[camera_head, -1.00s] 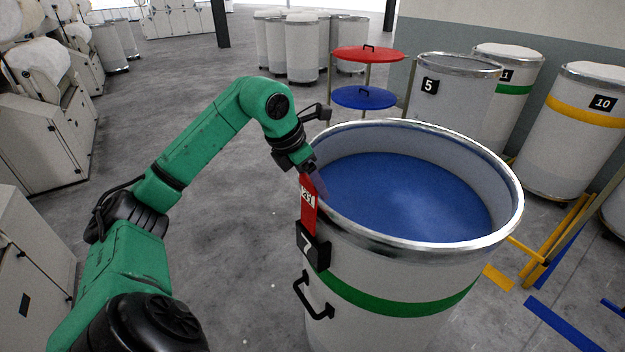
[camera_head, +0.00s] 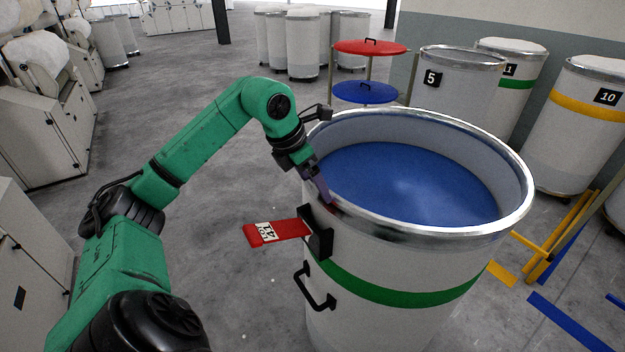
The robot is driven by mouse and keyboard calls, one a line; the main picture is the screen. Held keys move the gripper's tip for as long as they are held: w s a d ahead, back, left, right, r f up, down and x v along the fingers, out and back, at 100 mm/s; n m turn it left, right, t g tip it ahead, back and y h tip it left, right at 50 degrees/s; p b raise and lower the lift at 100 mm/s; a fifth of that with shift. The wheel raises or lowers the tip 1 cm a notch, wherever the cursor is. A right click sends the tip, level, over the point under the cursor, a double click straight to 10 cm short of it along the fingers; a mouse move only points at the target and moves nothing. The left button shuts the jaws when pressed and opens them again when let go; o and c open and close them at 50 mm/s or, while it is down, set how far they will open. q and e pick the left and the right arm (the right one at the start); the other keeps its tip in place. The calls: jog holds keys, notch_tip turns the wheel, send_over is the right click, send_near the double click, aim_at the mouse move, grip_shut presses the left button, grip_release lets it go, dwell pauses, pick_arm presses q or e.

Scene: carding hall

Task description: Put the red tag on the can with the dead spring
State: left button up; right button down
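The large white can (camera_head: 390,320) with a green band stands in front of me, open at the top. A blue disc (camera_head: 410,185) lies inside it, below the metal rim. The red tag (camera_head: 275,232), with a white printed label, sticks out almost level to the left of the can. Its right end meets the black plate holder (camera_head: 318,232) on the can's side; whether it is attached there I cannot tell. My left gripper (camera_head: 323,190) points down at the can's near-left rim, above the holder and apart from the tag. Its finger gap is unclear. My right gripper is out of view.
Can 5 (camera_head: 455,95), a green-banded can (camera_head: 512,88) and yellow-banded can 10 (camera_head: 580,135) stand behind right. Red (camera_head: 370,48) and blue (camera_head: 364,93) lids sit on a stand. Yellow and blue rails (camera_head: 560,240) lie at right. The floor left of the can is clear.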

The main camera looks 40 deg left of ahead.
pick_arm(q)
jog(key=p+v, duration=0.2)
jog(key=v, duration=1.2)
jog(key=shift+s+r, duration=0.2)
jog(key=shift+r, duration=0.1)
jog(key=shift+f, duration=0.1)
